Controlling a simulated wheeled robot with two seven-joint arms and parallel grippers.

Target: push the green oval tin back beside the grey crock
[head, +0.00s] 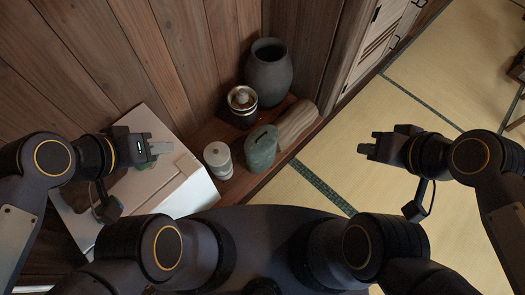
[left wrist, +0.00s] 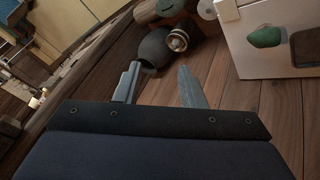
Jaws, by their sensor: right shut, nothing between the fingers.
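The green oval tin (head: 261,148) stands near the front edge of a low wooden ledge in the head view. The grey crock (head: 268,75) stands upright farther back, near the wooden wall, with a gap between them. The crock also shows in the left wrist view (left wrist: 155,48). My left gripper (head: 158,147) is left of the tin, over a white box, with its fingers apart and nothing between them in the left wrist view (left wrist: 157,88). My right gripper (head: 367,145) is shut and empty over the tatami, right of the tin and apart from it.
The white box (head: 185,192) carries a green item (left wrist: 266,36). Tatami (head: 400,105) at right is clear.

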